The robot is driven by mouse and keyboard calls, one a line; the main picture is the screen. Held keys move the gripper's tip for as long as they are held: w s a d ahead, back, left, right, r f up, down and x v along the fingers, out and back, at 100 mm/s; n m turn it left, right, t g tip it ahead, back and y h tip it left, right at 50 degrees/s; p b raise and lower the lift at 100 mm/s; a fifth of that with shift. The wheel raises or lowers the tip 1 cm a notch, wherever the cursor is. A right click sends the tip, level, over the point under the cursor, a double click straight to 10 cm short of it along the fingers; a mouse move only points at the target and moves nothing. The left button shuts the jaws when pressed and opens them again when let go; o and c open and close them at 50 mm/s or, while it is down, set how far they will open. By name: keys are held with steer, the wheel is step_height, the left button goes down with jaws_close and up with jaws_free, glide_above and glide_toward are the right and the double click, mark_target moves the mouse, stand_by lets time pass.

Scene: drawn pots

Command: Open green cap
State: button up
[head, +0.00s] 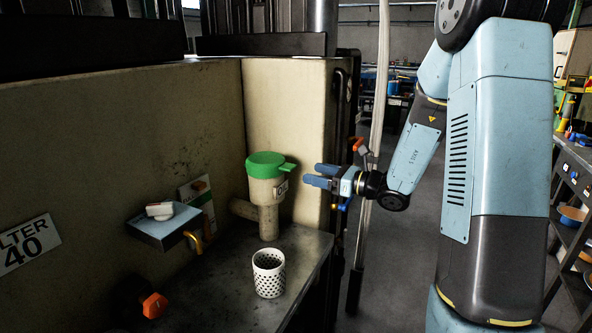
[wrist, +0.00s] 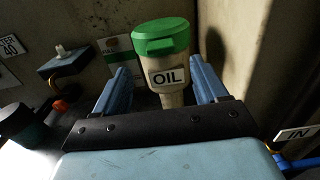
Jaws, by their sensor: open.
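The green cap (head: 266,163) sits closed on top of a cream filler pot (head: 264,190) on a pipe, with a small green tab at its right. In the wrist view the green cap (wrist: 160,36) and the pot with its OIL label (wrist: 168,76) stand beyond my fingers, roughly in line with the gap. My gripper (head: 318,176) is open and empty, to the right of the pot and apart from it. Its two blue fingers also show in the wrist view (wrist: 164,88), one on each side of the pot's lower part.
A white perforated cup (head: 269,274) stands on the dark ledge (head: 228,262) in front of the pot. A small grey box (head: 163,227) and an orange knob (head: 154,305) are at the left. A beige wall is behind the pot.

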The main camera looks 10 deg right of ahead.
mark_target(269, 164)
steer(key=x, duration=0.7)
steer(key=shift+w+a, duration=0.15)
steer(key=shift+a, duration=0.15)
steer(key=shift+c, duration=0.2)
